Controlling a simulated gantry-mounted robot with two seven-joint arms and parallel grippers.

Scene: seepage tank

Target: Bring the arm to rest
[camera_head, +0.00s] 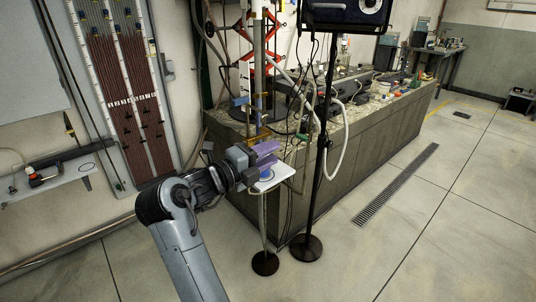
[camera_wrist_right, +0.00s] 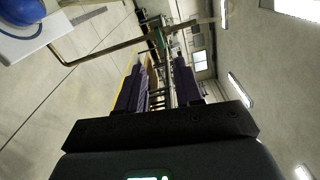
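My right arm reaches up from the bottom in the head view. Its right gripper (camera_head: 269,153) has purple fingers and is beside the near end of the tank bench, above a small white stand (camera_head: 285,168). In the right wrist view the two fingers of the right gripper (camera_wrist_right: 160,68) stand apart with a clear gap and nothing held between them. A blue rounded object (camera_head: 266,174) is on the stand, just below the fingers and partly hidden by them. It also shows in the right wrist view (camera_wrist_right: 22,10), off to one side of the fingers. My left gripper is not in view.
A long bench (camera_head: 385,130) with glassware and hoses is behind the gripper. A black pole (camera_head: 318,160) on a round base (camera_head: 307,247) stands close to its right. Tube panels (camera_head: 125,90) line the left wall. The floor at right is open, with a drain grate (camera_head: 398,185).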

